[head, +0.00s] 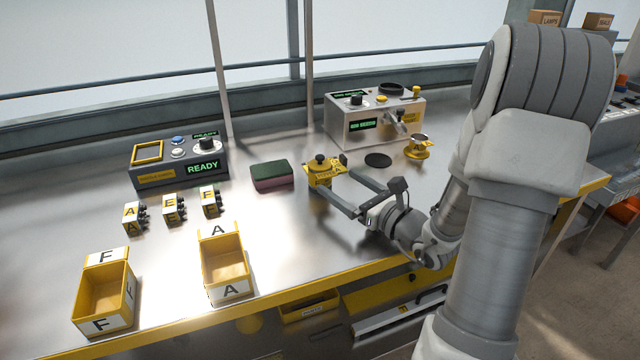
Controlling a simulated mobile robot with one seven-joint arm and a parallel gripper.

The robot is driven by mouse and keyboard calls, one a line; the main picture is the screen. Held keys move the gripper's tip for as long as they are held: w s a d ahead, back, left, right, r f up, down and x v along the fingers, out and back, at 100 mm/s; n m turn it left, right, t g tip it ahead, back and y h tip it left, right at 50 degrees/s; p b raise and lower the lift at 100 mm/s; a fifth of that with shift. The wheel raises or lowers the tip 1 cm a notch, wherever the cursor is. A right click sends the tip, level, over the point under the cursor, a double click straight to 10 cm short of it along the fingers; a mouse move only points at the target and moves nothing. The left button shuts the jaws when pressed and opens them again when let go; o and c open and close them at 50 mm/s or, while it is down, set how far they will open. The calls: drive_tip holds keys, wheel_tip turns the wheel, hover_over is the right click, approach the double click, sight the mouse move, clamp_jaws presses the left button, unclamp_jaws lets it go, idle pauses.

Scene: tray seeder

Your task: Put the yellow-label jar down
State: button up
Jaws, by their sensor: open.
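The yellow-label jar (321,170) stands on the steel bench, a squat yellow piece with a dark knob on top. My gripper (328,175) reaches in from the right, low over the bench. Its two long grey fingers are spread, with their tips on either side of the jar. Whether either finger touches the jar I cannot tell. The jar's lower part is partly hidden by the near finger.
A red-and-green sponge-like block (271,176) lies left of the jar. A grey console (375,118) stands behind, with a black disc (378,160) and a yellow cup stand (418,147) near it. A READY box (180,165) and yellow bins (225,268) are left.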

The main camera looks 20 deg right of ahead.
sight(321, 155)
drive_tip(key=b+x, duration=0.1)
drive_tip(key=x, duration=0.7)
drive_tip(key=shift+w, duration=0.15)
clamp_jaws()
idle(0.3)
drive_tip(key=shift+r+p, duration=0.5)
drive_tip(key=shift+r, duration=0.9)
drive_tip(key=shift+d+r+p, duration=0.1)
drive_tip(key=shift+r+p, duration=0.3)
drive_tip(key=shift+r, duration=0.45)
drive_tip(key=s+d+r+p, duration=0.3)
drive_tip(key=s+d+r, duration=0.3)
drive_tip(key=s+d, duration=0.2)
drive_tip(key=shift+d+r+p, duration=0.2)
drive_tip(key=shift+r+p, duration=0.05)
drive_tip(key=shift+p, duration=0.1)
